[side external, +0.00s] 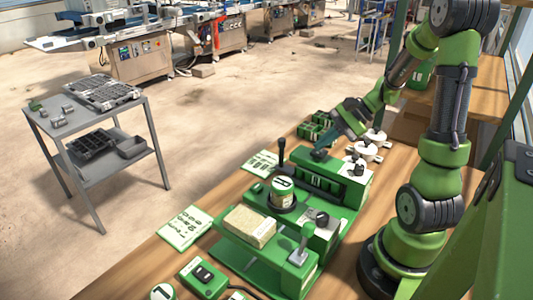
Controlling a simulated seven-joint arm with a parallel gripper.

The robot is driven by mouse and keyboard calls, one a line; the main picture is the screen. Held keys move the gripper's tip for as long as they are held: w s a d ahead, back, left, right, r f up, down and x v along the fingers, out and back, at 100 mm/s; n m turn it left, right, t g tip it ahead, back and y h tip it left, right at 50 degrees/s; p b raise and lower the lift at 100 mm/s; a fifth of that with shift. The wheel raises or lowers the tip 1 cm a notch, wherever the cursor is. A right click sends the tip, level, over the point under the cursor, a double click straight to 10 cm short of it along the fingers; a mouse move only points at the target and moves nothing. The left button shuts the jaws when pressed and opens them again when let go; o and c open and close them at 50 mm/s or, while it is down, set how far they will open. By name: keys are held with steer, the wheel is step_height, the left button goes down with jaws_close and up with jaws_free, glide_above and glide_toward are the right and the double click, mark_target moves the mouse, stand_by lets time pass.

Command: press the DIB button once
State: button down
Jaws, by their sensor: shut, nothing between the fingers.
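The green tray seeder (318,190) stands on the wooden bench. A small white panel (356,170) with dark round controls sits at its back right end, and a second grey panel with a black knob (322,218) sits nearer the front. I cannot read which control is the DIB button. My gripper (323,150) reaches down from the upper right and hangs over the back of the seeder, left of the white panel. Its fingers are shut with nothing visible between them. I cannot tell whether the tips touch the seeder.
A tan block (250,226) sits on the seeder's front, beside a green lever (303,243). A black-knobbed lever (282,150) rises at the back left. White cups (366,152) and green trays (316,127) stand behind. A green switch box (204,278) is at the front.

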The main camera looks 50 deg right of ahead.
mark_target(325, 151)
steer(key=shift+r, duration=1.05)
steer(key=shift+r, duration=2.5)
steer(key=shift+s+d+f, duration=0.2)
steer(key=shift+f, duration=0.1)
steer(key=s+a+r+n+h, duration=0.2)
steer(key=a+n, duration=0.5)
steer(key=a, duration=0.2)
steer(key=s+a+r+n+h, duration=0.1)
steer(key=a+r+n+h, duration=0.1)
steer(key=a+n, duration=0.5)
steer(key=a+r, duration=0.1)
steer(key=a, duration=0.2)
steer(key=shift+s+n, duration=0.3)
steer(key=shift+s, duration=0.05)
